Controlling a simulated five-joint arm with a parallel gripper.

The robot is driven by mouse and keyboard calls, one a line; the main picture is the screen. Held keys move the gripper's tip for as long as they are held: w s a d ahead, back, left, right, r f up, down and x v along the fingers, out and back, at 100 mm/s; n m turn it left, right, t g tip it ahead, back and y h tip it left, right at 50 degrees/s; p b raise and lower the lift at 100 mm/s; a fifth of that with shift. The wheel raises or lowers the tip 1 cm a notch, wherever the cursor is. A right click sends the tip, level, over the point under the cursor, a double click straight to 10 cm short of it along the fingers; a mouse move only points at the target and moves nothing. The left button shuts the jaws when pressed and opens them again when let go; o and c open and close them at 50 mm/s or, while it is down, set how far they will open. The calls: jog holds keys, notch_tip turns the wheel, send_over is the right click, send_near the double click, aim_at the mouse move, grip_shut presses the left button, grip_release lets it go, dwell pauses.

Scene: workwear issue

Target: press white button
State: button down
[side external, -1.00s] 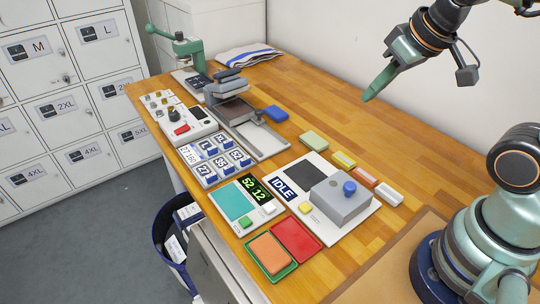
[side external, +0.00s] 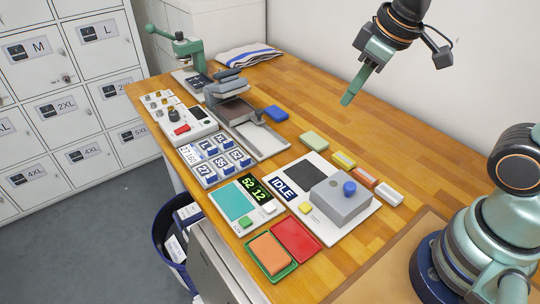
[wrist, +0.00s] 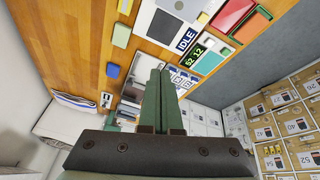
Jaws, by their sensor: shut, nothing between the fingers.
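The white button (side external: 268,207) is a small cap on the flat white panel with a teal pad (side external: 234,202), a green button (side external: 246,222) and a display reading 52 12 (side external: 256,188). The display also shows in the wrist view (wrist: 193,54); I cannot clearly pick out the white button there. My gripper (side external: 346,100) is shut and empty, raised in the air above the far side of the bench, up and to the right of the panel. Its green fingers lie together in the wrist view (wrist: 160,72).
Right of the panel stands a grey box with a blue knob (side external: 349,188) beside an IDLE display (side external: 283,189). Red (side external: 297,239) and orange (side external: 269,252) pads lie in front. A card rack (side external: 214,160) and a press (side external: 232,100) stand behind. Bare bench lies under my gripper.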

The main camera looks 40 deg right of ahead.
jog(key=w+a+f+n+g, duration=0.2)
jog(key=w+a+f+n, duration=0.1)
jog(key=a+n, duration=0.4)
jog(key=n+g, duration=0.2)
jog(key=n, duration=0.5)
send_over(270, 206)
jog(key=shift+f, duration=2.7)
jog(key=shift+f, duration=0.1)
notch_tip(270, 206, down, 14)
jog(key=shift+r, duration=0.1)
